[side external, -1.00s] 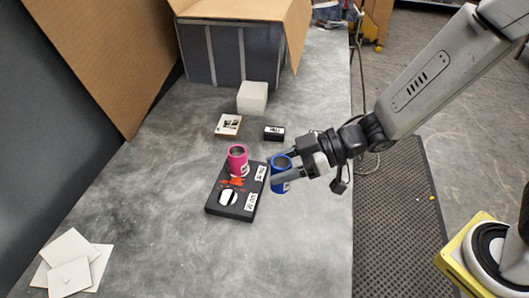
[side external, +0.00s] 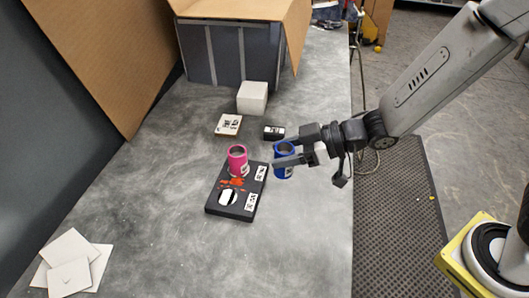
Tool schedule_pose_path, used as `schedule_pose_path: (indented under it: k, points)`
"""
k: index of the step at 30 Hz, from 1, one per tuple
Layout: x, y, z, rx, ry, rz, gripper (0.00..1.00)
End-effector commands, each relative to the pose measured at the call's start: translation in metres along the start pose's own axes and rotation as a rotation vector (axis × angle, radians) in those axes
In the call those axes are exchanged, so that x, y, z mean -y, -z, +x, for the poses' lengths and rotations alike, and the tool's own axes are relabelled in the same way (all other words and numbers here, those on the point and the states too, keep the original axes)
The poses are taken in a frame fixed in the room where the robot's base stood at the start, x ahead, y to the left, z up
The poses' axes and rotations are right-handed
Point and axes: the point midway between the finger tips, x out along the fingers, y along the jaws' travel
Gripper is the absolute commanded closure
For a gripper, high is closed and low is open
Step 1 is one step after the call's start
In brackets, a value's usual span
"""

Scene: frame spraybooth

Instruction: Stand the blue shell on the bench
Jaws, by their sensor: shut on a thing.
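The blue shell (side external: 284,172) is an open-topped cylinder with a pale label. It is upright or nearly so, just right of the far end of the black block. My gripper (side external: 279,154) reaches in from the right and is shut on the blue shell, with its fingers across the shell's upper part. The fingers hide part of its side. I cannot tell whether its base touches the grey bench (side external: 300,235) or hangs slightly above it.
A pink shell (side external: 238,163) stands on the black block (side external: 230,208), close left of the blue shell. A small black box (side external: 274,132), a white-topped tile (side external: 228,124) and a white block (side external: 252,98) are behind. Pale cards (side external: 70,278) lie front left. The front bench is clear.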

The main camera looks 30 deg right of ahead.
Motion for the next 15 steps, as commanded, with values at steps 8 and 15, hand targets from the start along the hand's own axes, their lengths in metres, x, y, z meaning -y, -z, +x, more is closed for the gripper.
schedule_pose_path:
  k: [8,15]
  points:
    - [-0.061,-0.012,-0.018,0.0,-0.266,0.111,1.0]
    - [-0.11,-0.029,-0.045,0.001,-0.498,0.207,1.0]
